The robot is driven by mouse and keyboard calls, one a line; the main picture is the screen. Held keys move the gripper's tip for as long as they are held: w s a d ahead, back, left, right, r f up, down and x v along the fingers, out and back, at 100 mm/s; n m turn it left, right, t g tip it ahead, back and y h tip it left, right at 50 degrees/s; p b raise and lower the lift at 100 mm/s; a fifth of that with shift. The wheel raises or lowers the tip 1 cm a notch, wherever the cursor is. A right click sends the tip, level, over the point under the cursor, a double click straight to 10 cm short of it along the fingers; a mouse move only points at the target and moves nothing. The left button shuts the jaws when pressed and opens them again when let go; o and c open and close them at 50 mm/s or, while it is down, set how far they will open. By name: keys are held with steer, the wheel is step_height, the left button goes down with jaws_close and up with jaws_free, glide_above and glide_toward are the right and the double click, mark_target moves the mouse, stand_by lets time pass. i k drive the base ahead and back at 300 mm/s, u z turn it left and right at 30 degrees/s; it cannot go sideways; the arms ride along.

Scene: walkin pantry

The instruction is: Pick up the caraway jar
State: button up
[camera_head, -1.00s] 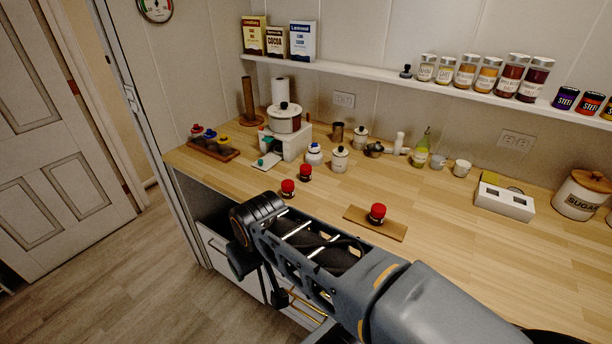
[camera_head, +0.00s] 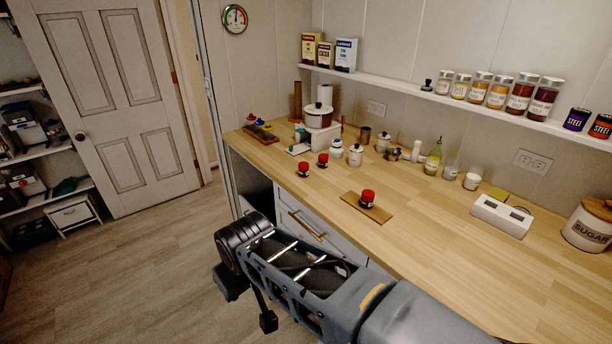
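I cannot read the word caraway on any jar from here. Three small red-lidded jars stand on the counter: one on a small wooden board (camera_head: 380,213), the red-lidded jar (camera_head: 368,199), and two others, a left jar (camera_head: 303,169) and a right jar (camera_head: 323,160), farther back to the left. Their labels are too small to read. My arm crosses the lower middle of the view, in front of the counter's front edge and apart from the jars.
A wall shelf (camera_head: 420,94) carries spice jars. A drawer handle (camera_head: 306,225) sticks out below. Open floor (camera_head: 130,270) lies left, before a door (camera_head: 110,100).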

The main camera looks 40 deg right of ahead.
mark_target(323, 158)
steer(key=u, duration=0.45)
steer(key=i, duration=1.55)
steer(key=z, duration=1.65)
steer(key=i, duration=0.95)
steer(key=z, duration=1.05)
